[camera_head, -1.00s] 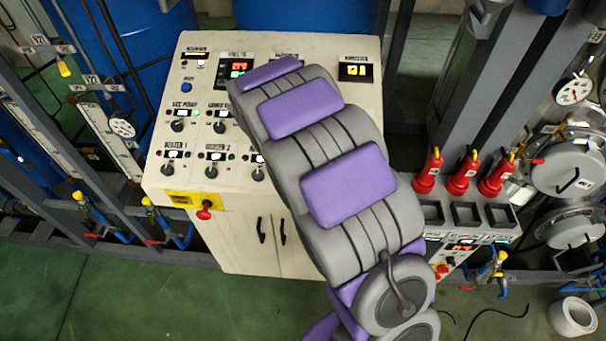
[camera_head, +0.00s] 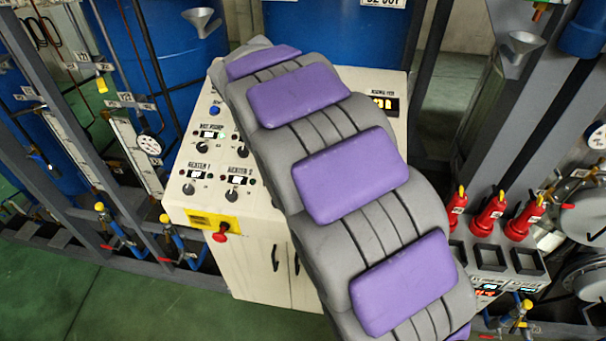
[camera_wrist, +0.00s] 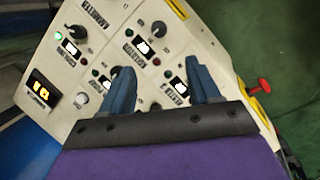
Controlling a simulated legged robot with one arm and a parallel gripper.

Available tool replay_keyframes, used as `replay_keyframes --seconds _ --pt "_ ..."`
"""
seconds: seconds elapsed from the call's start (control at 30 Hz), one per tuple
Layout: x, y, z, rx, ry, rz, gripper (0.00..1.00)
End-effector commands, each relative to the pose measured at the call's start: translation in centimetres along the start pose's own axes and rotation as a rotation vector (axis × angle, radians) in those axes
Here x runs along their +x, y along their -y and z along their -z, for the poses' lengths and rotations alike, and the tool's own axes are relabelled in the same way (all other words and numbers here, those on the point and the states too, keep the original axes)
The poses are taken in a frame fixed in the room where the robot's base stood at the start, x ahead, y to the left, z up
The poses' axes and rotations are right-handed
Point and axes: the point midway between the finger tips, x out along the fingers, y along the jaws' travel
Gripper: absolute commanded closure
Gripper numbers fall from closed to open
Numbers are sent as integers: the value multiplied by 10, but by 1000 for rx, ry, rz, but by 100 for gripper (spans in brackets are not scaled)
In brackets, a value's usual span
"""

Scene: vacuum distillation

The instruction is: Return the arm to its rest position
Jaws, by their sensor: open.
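My arm, grey with purple pads, crosses the head view from the lower right to the upper middle and hides much of the control panel. My gripper shows in the wrist view (camera_wrist: 160,88) with two blue fingers apart and nothing between them. It is over the white control cabinet's panel (camera_wrist: 100,20), which has knobs, lit switches and a yellow display. In the head view my gripper is hidden behind my arm. The cabinet (camera_head: 190,160) stands in front of a blue drum.
A red emergency button (camera_head: 221,233) sticks out at the cabinet's left front corner. Grey frames with gauges and valves (camera_head: 150,145) stand at left. Green floor (camera_head: 150,305) is clear at lower left.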

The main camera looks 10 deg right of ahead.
Motion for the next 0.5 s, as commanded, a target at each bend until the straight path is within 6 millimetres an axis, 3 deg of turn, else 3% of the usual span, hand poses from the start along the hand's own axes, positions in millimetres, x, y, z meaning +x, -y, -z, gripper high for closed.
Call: replay_keyframes --seconds 0.33,0.5 --pt "2 0 -4 7 2 4 38" --pt "20 6 -40 71 15 44 38"
